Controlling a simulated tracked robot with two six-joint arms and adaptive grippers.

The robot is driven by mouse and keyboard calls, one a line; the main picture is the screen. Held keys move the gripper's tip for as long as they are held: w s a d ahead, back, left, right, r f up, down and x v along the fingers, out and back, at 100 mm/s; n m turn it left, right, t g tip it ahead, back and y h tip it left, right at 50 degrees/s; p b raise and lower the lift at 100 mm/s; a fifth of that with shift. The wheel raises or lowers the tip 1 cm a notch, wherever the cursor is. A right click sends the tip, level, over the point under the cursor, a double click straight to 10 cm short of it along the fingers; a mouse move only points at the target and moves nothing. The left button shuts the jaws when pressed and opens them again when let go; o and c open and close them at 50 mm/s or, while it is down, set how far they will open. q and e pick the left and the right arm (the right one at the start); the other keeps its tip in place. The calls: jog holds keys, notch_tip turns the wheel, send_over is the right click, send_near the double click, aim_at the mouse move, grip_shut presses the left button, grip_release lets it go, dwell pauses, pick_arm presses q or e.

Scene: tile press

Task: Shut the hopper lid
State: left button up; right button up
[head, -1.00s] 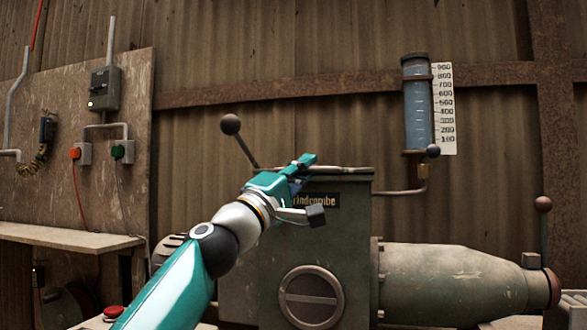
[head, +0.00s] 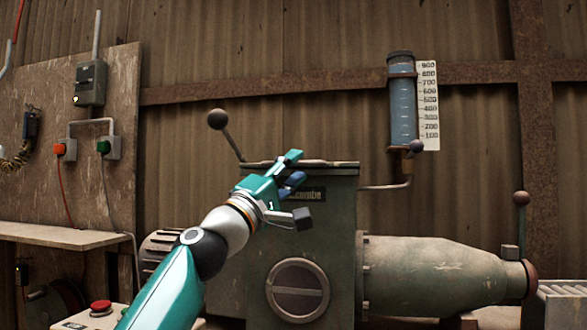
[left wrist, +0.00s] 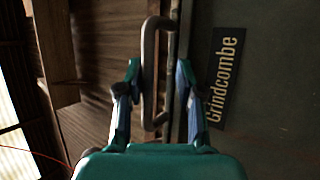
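The green-grey hopper box (head: 335,235) stands in the middle of the head view. Its lid (head: 330,163) shows as a thin flat plate along the top. It looks level, but I cannot tell whether a small gap is left under it. A grey loop handle (left wrist: 150,75) at the lid's edge shows in the left wrist view. My left gripper (head: 298,167) is at the lid's front left. In the left wrist view its fingers (left wrist: 157,85) are apart, one on each side of the handle, without a clear grip. My right gripper is not in view.
A Grindcombe nameplate (head: 308,195) is on the box front, partly behind my gripper. A ball-ended lever (head: 217,119) rises at the back left. A water gauge (head: 402,105) stands at the right. A red button (head: 101,307) is at lower left.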

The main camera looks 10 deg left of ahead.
pick_arm(q)
jog(key=shift+s+a+r, duration=0.15)
jog(key=shift+s+r, duration=0.05)
jog(key=shift+r, duration=0.05)
jog(key=shift+s+f, duration=0.15)
jog(key=shift+s+a+f, duration=0.15)
jog(key=shift+a+f, duration=0.05)
jog(key=shift+f, duration=0.1)
jog(key=s+a, duration=0.6)
jog(key=s, duration=0.4)
jog(key=shift+s, duration=0.15)
jog(key=shift+a, duration=0.15)
